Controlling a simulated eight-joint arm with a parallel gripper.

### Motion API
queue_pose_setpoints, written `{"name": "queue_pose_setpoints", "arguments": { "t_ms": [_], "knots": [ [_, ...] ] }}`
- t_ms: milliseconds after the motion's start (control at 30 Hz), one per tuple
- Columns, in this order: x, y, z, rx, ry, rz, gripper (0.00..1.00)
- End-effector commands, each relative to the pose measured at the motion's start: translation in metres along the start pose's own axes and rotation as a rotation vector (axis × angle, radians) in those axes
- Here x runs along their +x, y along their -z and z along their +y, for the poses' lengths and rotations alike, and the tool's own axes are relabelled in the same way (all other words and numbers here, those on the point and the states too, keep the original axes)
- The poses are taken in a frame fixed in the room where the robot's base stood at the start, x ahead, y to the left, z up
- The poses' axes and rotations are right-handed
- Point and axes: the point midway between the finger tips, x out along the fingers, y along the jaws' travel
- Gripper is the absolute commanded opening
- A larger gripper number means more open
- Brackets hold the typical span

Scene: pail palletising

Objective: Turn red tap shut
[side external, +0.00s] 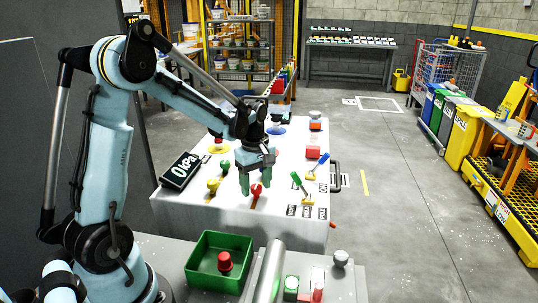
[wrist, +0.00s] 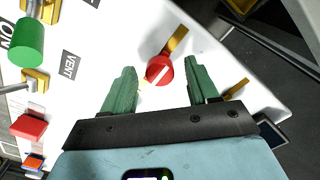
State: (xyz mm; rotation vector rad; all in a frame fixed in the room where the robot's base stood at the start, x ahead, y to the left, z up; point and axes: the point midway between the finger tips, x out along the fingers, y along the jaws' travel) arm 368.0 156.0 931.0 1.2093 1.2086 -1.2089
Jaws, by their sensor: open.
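The red tap (wrist: 158,70) shows in the wrist view as a round red knob with a white stripe, beside a brass-coloured piece. In the side view the red tap (side external: 256,191) stands on the white table, just below my gripper. My gripper (side external: 257,180) points down over it with green fingers open. In the wrist view the gripper (wrist: 160,76) has one finger to either side of the red knob, with gaps visible. Whether the fingertips reach down to the knob's height is unclear.
A yellow tap (side external: 213,186) and green tap (side external: 225,167) stand to the left. A green-handled lever (side external: 298,184) and blue-handled lever (side external: 319,164) stand to the right. A black display (side external: 180,171) lies at the table's left edge. A green bin (side external: 218,262) is in front.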

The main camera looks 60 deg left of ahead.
Motion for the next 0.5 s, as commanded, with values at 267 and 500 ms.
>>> {"name": "queue_pose_setpoints", "arguments": {
  "t_ms": [267, 500],
  "knots": [
    [-0.0003, 0.0000, -0.0001, 0.000, 0.000, 0.000, 0.24],
    [-0.0004, 0.0000, -0.0001, 0.002, 0.000, 0.000, 0.03]
  ]
}}
